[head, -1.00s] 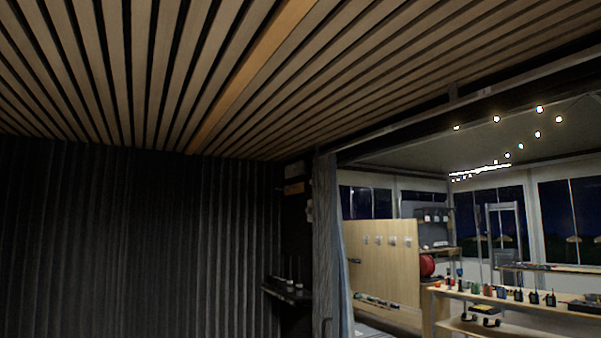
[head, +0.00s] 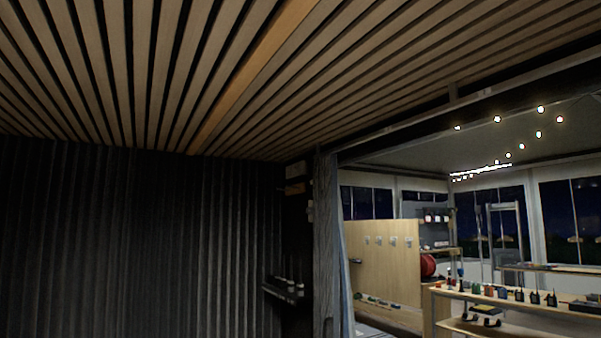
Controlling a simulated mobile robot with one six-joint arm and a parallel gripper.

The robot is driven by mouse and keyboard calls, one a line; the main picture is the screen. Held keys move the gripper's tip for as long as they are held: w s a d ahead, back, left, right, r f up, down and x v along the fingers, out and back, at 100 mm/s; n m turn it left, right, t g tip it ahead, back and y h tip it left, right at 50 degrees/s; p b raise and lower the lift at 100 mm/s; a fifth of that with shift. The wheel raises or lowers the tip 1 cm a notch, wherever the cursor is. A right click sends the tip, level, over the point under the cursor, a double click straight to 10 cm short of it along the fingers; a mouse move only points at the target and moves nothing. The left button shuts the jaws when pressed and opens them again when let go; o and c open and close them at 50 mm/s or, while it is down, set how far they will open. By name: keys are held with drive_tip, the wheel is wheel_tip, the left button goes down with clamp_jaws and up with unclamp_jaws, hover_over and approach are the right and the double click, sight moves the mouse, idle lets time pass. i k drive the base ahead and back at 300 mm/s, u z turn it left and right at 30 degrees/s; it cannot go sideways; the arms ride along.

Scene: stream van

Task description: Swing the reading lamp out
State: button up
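I see no reading lamp that I can make out in the head view. My gripper and arm are not in view either. The small bright bulbs (head: 497,119) under the far ceiling are string lights, not a swinging lamp.
A dark ribbed curtain or wall (head: 130,240) fills the left, under a slatted wood ceiling (head: 300,60). A small dark shelf (head: 285,291) is fixed beside the doorway. Beyond the opening stand a wooden panel (head: 385,255) and a bench (head: 510,300) with several small items.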

sight(303, 165)
drive_tip(key=u, duration=1.3)
drive_tip(key=i, duration=2.15)
drive_tip(key=z, duration=1.75)
drive_tip(key=i, duration=0.95)
drive_tip(key=u, duration=0.1)
